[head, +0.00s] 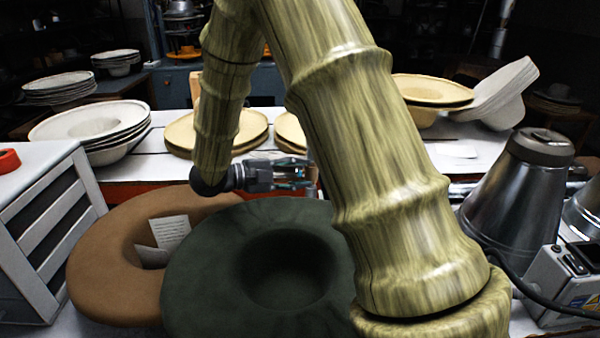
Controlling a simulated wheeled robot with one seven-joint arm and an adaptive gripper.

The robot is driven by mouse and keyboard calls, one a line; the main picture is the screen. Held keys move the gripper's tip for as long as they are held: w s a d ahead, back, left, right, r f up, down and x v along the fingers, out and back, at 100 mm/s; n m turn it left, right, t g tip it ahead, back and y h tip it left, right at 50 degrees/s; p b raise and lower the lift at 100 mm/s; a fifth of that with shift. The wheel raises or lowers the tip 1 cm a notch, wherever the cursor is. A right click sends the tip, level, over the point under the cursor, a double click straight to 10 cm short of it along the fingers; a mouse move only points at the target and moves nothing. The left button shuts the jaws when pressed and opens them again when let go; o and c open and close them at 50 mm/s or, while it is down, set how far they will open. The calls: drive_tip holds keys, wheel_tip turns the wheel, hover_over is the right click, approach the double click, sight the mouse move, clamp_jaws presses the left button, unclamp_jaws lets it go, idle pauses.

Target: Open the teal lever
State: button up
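My gripper (305,174) is at the end of my wood-patterned arm, near the middle of the picture, with its fingers pointing right. It is small and dark here, and I cannot tell whether it is open or shut. A small teal patch shows at its fingers; I cannot tell whether this is part of the gripper or of the teal lever. No teal lever shows clearly elsewhere. My thick arm link hides much of the area right of the gripper.
A dark green hat (200,260) and a brown hat (100,265) lie in front. A white drawer cabinet (40,165) stands left. A metal cone-shaped machine (510,195) stands right. Stacked pale hats (90,125) and tan hats (215,130) sit on the white table (160,165) behind.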

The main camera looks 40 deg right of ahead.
drive_tip(key=shift+s+d, duration=0.1)
drive_tip(key=shift+d, duration=0.1)
clamp_jaws()
idle(0.3)
